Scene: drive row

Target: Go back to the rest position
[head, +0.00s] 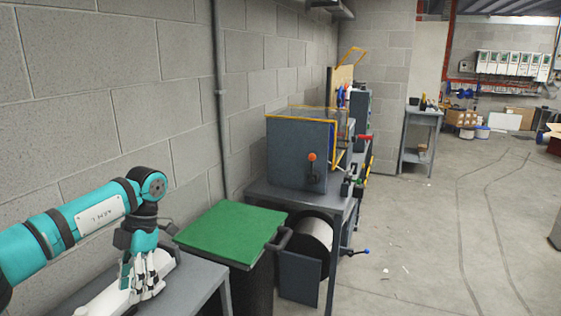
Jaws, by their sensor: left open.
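My left arm comes in from the left, teal and black, and ends in the left gripper (146,290), which points down at the lower left. The gripper is open. Its fingers are in front of a smooth white object (103,299) on a grey table (202,279). I cannot tell whether the fingers touch it. My right gripper is not in view.
A bin with a green lid (231,232) stands right of the table. A block wall (110,90) runs along the left. Floor (430,240) at right is largely clear.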

